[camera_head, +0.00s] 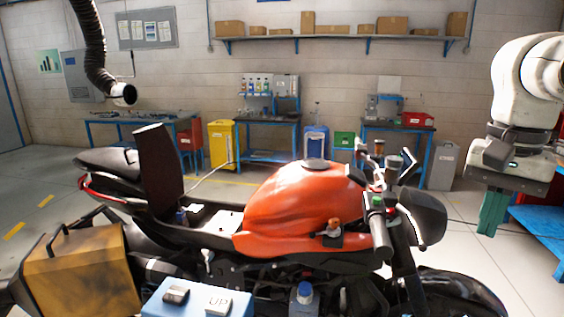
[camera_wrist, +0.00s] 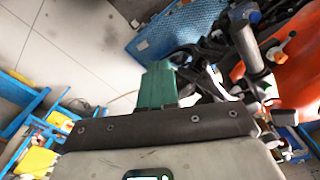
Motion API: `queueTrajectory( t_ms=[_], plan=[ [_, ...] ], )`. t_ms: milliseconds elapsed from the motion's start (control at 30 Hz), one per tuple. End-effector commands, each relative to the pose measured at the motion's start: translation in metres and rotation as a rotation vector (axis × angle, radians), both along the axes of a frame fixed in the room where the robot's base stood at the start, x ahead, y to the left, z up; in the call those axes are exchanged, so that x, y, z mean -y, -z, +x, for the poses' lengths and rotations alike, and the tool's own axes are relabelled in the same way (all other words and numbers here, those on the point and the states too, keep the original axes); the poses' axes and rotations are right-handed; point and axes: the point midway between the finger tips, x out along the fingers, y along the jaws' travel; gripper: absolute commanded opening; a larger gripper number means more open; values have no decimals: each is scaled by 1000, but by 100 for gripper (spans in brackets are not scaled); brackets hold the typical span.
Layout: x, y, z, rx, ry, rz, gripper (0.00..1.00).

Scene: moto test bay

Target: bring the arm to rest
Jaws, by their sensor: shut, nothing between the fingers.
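My gripper (camera_head: 492,214) is at the right of the head view, at the end of my white arm. Its green fingers point down and are together, with nothing between them. It hangs in the air to the right of the orange motorcycle (camera_head: 300,208), apart from the handlebar. In the wrist view the green fingers (camera_wrist: 157,84) show closed at the middle. The motorcycle's orange body (camera_wrist: 288,72) and handlebar lie to their right there.
A light blue box (camera_head: 195,301) with a part marked "UP" stands in front. A yellow-brown case (camera_head: 85,268) is at the left. A blue bench (camera_head: 540,225) stands behind my gripper at the right. Workbenches (camera_head: 270,120) line the back wall. Bare floor (camera_head: 465,245) shows below my gripper.

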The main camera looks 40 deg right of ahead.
Motion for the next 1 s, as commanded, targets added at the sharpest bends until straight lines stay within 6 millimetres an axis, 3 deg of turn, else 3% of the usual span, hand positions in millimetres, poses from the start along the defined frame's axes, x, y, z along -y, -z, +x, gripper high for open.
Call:
queueTrajectory(
  t_ms=[367, 567, 767, 1000],
  plan=[
    [-12, 1, 36, 124, -147, 11, 0],
    [-24, 2, 67, 242, -271, 24, 0],
    [-45, 4, 110, 415, -435, 44, 0],
    [-85, 18, 175, 712, -647, 81, 0]
  ],
)
